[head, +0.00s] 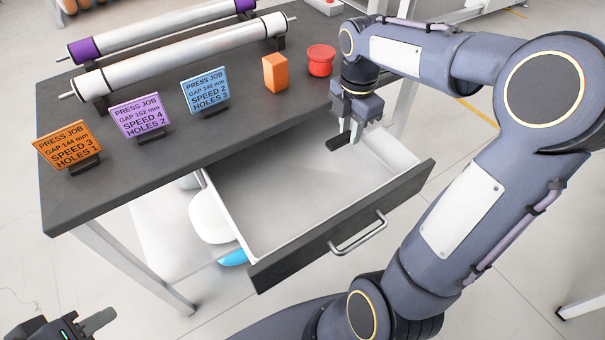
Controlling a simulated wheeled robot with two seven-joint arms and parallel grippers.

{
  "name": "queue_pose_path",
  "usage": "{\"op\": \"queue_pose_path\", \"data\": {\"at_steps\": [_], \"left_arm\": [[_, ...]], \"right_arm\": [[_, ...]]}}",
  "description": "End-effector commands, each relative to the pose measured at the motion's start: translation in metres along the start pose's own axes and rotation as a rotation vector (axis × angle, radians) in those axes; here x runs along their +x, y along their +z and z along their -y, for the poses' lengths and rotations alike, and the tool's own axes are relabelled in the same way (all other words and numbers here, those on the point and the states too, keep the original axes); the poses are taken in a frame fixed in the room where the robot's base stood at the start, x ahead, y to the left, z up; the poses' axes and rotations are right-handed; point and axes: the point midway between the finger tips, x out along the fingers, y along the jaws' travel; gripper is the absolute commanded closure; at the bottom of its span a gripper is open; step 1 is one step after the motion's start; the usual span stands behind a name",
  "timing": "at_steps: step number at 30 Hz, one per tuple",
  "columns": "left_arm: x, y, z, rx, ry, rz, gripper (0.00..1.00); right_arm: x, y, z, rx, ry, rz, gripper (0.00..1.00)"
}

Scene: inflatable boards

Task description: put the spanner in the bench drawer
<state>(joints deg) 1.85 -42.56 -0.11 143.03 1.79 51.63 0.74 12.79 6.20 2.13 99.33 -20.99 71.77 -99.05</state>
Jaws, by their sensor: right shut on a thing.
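The bench drawer (290,192) is pulled out from the dark bench, and its pale floor looks bare. Its front has a metal handle (358,234). My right gripper (343,138) points down over the drawer's back right part, close to the bench edge. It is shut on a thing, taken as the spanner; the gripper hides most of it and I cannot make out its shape. Whether it touches the drawer floor is unclear. My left gripper (98,320) is at the bottom left corner, away from the bench and partly cut off; its opening cannot be judged.
On the bench (150,165) stand an orange block (275,73), a red round container (320,61), three press job signs (141,117) and two long rollers (180,55). White and blue things (212,218) sit below the drawer. My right arm spans the right side.

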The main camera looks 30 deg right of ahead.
Motion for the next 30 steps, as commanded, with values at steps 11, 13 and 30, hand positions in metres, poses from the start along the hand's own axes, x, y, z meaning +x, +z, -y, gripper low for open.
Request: {"op": "queue_pose_path", "data": {"at_steps": [11, 13, 30], "left_arm": [[0.018, 0.009, 0.008, 0.000, 0.000, 0.000, 0.64], [0.019, 0.010, 0.009, 0.000, 0.000, 0.000, 0.64], [0.033, 0.017, 0.015, 0.000, 0.000, 0.000, 0.64]], "right_arm": [[0.054, -0.074, -0.015, -0.004, -0.002, 0.001, 1.00], [0.060, -0.079, -0.016, -0.003, -0.002, 0.001, 1.00], [0.113, -0.099, -0.020, 0.001, 0.000, 0.000, 1.00]]}}
